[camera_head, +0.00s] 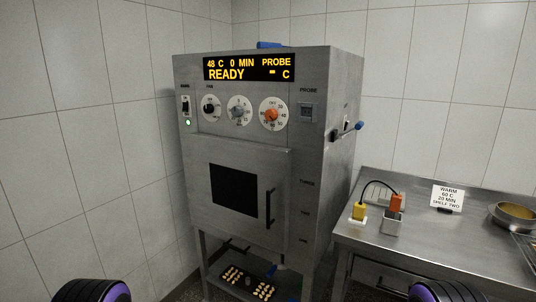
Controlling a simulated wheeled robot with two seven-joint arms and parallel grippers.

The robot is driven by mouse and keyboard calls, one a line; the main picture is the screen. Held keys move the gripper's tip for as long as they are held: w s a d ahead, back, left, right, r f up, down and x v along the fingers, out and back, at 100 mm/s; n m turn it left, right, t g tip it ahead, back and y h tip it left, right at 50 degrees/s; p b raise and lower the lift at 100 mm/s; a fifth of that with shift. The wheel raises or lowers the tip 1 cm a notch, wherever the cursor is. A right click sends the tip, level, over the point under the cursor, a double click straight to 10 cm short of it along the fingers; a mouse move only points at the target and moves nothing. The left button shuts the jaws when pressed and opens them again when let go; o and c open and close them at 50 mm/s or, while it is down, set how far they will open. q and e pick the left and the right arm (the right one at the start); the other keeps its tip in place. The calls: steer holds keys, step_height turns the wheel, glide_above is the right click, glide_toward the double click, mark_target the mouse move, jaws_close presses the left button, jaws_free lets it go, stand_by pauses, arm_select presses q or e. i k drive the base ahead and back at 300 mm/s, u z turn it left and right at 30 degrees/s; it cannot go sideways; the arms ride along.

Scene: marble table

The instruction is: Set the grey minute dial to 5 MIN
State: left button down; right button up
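The grey minute dial (238,111) is the middle of three round dials on the front panel of a steel oven (185,75). Its pointer is too small to read surely. The display (248,68) above it reads 48 C, 0 MIN, PROBE - C and READY in orange. A black dial (209,108) is to its left and an orange dial (272,114) to its right. Neither of my grippers shows; only dark, purple-trimmed parts of my arms show at the bottom edge.
The oven door (236,190) is shut, with its handle (270,207) at the right. A blue-tipped lever (350,131) juts from the oven's right side. A steel counter (420,240) at the right holds probes, a sign (447,197) and a bowl (514,216).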

mark_target(237, 112)
steer(key=k, duration=0.55)
steer(key=z, duration=0.8)
steer(key=i, duration=1.35)
steer(key=u, duration=0.1)
